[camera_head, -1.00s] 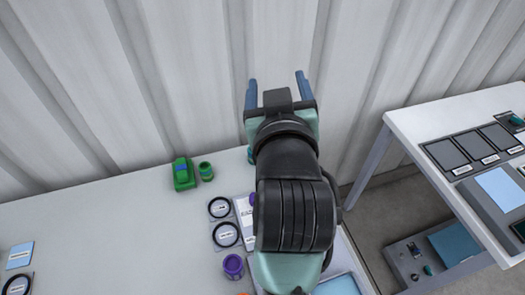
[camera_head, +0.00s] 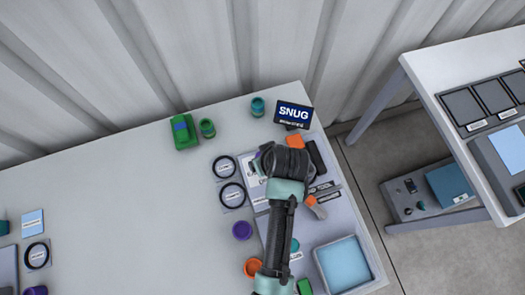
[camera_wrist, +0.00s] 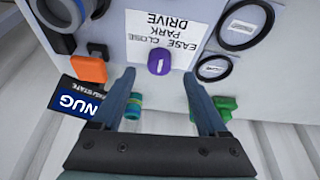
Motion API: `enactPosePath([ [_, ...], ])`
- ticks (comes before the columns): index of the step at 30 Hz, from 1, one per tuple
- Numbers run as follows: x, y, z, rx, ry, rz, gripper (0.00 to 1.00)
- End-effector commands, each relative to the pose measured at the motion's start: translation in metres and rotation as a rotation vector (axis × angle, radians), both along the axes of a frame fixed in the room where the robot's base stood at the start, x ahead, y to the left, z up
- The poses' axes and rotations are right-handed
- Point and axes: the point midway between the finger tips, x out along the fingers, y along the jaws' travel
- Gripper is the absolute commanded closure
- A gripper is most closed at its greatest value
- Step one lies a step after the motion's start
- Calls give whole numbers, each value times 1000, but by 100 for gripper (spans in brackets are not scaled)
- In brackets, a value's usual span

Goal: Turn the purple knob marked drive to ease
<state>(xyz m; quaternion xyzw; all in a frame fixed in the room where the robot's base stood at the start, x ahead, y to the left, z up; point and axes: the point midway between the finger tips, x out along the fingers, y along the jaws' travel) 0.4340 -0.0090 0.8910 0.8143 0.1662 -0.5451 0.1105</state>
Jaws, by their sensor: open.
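The purple knob (camera_wrist: 159,61) shows in the wrist view on a white card (camera_wrist: 178,22) printed with ease, close, park and drive, which reads upside down there. A pale line marks the knob's top; which word it points to I cannot tell. My gripper (camera_wrist: 160,74) is open, its blue fingers on either side of the knob in the picture, with nothing between them; contact is not visible. In the head view my gripper (camera_head: 262,163) is over the card (camera_head: 255,183), and my arm hides the knob. A sign reading SNUG (camera_head: 293,114) stands at the panel's far edge.
An orange block (camera_head: 295,142) and a dark bar (camera_head: 316,157) flank the arm on the right. Black rings (camera_head: 232,195) lie left. A teal cylinder (camera_head: 258,106) and green pieces (camera_head: 183,132) stand behind. A blue tray (camera_head: 343,262) is front right. The table's left middle is clear.

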Motion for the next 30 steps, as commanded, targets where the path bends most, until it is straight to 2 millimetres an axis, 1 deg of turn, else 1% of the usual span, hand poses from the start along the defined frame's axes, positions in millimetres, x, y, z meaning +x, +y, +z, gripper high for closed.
enactPosePath([
  [1, 3, 1, -8, 0, 2, 0, 24],
  [3, 7, 3, -18, 0, 1, 0, 24],
  [6, 12, 5, -29, 0, 0, 0, 24],
  [9, 15, 6, -36, -1, -1, 1, 24],
  [13, 17, 7, -41, -1, -1, 1, 24],
  [21, 17, 7, -42, -1, -3, 0, 24],
  [22, 17, 7, -42, -1, -3, 0, 25],
  [23, 17, 7, -42, -1, -3, 0, 31],
  [24, 17, 7, -42, -1, -3, 0, 38],
  [26, 17, 7, -42, -1, -3, -1, 49],
  [30, 17, 7, -42, 0, -2, 0, 74],
])
